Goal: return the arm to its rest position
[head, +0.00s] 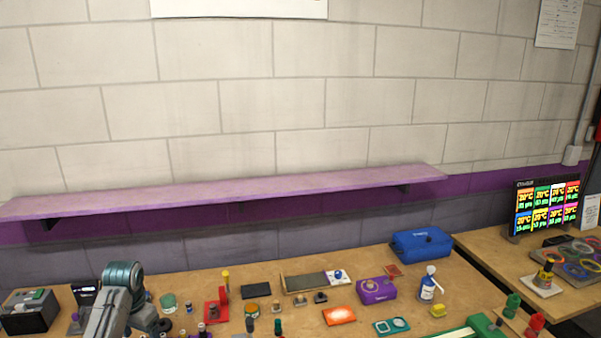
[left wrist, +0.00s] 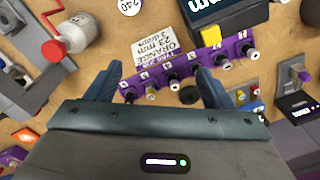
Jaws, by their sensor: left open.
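My left arm (head: 118,300) rises at the bottom left of the head view, over the near edge of the table; its fingertips cannot be made out there. In the left wrist view my left gripper (left wrist: 160,86) has its two blue fingers spread wide, with nothing held between them. A purple strip (left wrist: 208,62) with several small knobs and plugs lies below and beyond the fingers, seen between and beside them. A white paper label (left wrist: 165,42) reading "ORANGE" lies beside it. My right gripper is in neither view.
The wooden table (head: 240,280) is crowded with small items, including a blue case (head: 421,243) and a purple box (head: 376,290). A purple shelf (head: 230,190) runs along the wall above. A lit screen (head: 546,207) stands on the right-hand table.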

